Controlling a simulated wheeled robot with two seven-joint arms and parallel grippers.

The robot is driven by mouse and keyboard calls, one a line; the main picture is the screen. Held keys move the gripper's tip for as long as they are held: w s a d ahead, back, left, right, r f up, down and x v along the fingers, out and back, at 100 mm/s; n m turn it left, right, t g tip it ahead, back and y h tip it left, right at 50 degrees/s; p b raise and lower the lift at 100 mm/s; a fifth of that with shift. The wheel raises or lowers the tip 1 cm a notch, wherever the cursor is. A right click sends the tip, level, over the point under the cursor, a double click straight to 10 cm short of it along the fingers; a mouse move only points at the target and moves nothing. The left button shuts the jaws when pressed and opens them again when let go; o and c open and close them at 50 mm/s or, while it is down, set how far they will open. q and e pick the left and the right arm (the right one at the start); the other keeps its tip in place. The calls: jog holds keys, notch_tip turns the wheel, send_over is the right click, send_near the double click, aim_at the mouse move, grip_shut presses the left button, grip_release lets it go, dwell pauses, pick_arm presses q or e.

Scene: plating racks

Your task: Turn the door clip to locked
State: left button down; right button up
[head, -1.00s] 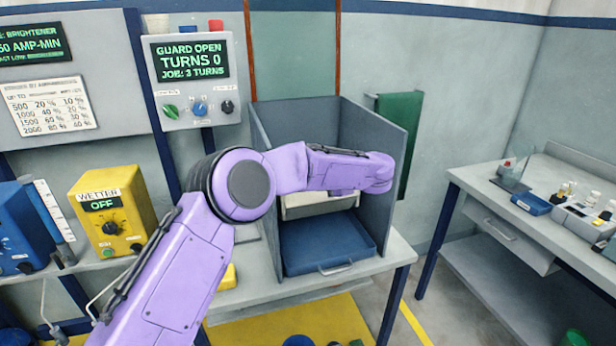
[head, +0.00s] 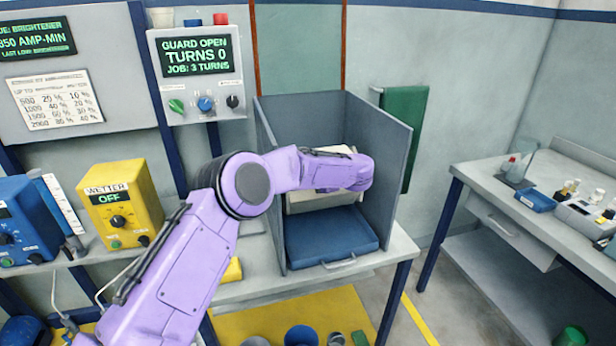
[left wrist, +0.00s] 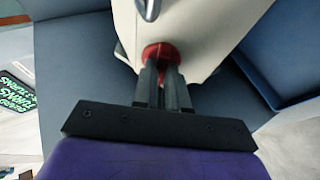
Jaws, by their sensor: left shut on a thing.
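My left gripper (left wrist: 162,62) is shut on a red knob-like part (left wrist: 158,50) on the face of a cream housing (left wrist: 215,25). I take the red part to be the door clip; the fingers cover much of it. The cream housing (head: 310,203) also shows in the head view inside an open-fronted grey cabinet, partly behind my left arm. My left gripper's fingers are hidden in the head view. A display (head: 195,56) reads GUARD OPEN, TURNS 0, JOB: 3 TURNS. My right gripper is in neither view.
A blue tray (head: 328,240) lies on the cabinet floor below the housing. The grey cabinet side wall (head: 388,170) stands close right of my left forearm. A silver handle (left wrist: 148,8) is above the red part. A yellow WETTER box (head: 122,210) stands at left.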

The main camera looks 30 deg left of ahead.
pick_arm(q)
jog(key=shift+s+a+f+m+t+p, duration=0.15)
jog(key=shift+m+t+p, duration=1.05)
jog(key=shift+m, duration=2.2)
jog(key=shift+s+d+f+m+t+p, duration=0.2)
jog(key=shift+m+t+p, duration=0.95)
jog(key=shift+m, duration=2.25)
jog(key=shift+s+a+f+m+t+p, duration=0.2)
jog(key=shift+m+t+p, duration=1)
jog(key=shift+m, duration=2.2)
jog(key=shift+t, duration=0.25)
jog(key=c, duration=1.2)
grip_release()
jog(key=shift+o, duration=0.2)
jog(key=shift+s, duration=0.1)
